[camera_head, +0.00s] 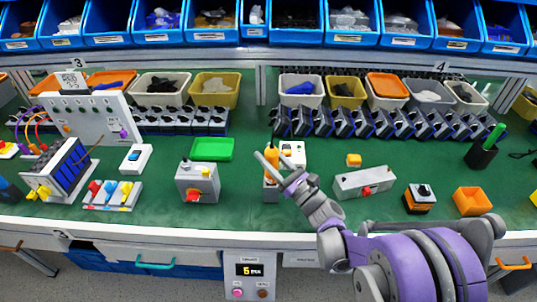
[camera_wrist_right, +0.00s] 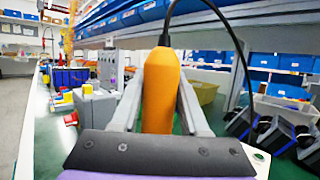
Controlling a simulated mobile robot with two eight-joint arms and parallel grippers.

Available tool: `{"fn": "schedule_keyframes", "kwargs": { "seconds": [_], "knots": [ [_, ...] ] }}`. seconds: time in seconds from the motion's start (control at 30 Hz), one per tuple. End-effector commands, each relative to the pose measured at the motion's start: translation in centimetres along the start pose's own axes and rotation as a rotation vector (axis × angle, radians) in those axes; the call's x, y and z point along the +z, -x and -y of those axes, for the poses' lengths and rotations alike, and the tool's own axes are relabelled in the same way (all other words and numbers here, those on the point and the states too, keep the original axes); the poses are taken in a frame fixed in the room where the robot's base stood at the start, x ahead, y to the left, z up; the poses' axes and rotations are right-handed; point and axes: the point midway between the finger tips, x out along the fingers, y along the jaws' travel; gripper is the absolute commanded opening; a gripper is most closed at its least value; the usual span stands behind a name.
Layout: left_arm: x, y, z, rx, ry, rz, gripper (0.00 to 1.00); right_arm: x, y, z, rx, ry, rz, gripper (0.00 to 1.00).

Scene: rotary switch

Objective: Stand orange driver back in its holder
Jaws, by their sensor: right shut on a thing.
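The orange driver (camera_head: 271,156) stands roughly upright near the front middle of the green bench. My right gripper (camera_head: 283,177) reaches it from the lower right and is shut on it. In the right wrist view the orange driver (camera_wrist_right: 160,92) sits between the two grey fingers, with a black cable rising from its top. A small grey block with an orange top (camera_head: 271,193) is directly below the driver; it may be the holder. The gripper partly hides this spot, so I cannot tell whether the driver's tip is seated in it. My left gripper is not in view.
A grey switch box with a red knob (camera_head: 197,184) stands left of the driver. A white switch box (camera_head: 292,152) is close behind it. A grey box (camera_head: 363,182) lies to the right. A green tray (camera_head: 212,149) is behind left. Bare bench lies between them.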

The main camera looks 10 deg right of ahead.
Motion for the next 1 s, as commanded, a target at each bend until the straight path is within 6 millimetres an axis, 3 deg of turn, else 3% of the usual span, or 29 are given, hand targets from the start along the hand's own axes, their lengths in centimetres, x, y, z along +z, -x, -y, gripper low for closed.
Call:
{"fn": "schedule_keyframes", "kwargs": {
  "seconds": [1.0],
  "knots": [
    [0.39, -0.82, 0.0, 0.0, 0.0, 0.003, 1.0, -0.78, 0.29, 0.0, 0.0, 0.0, 0.001, 0.0]
  ]
}}
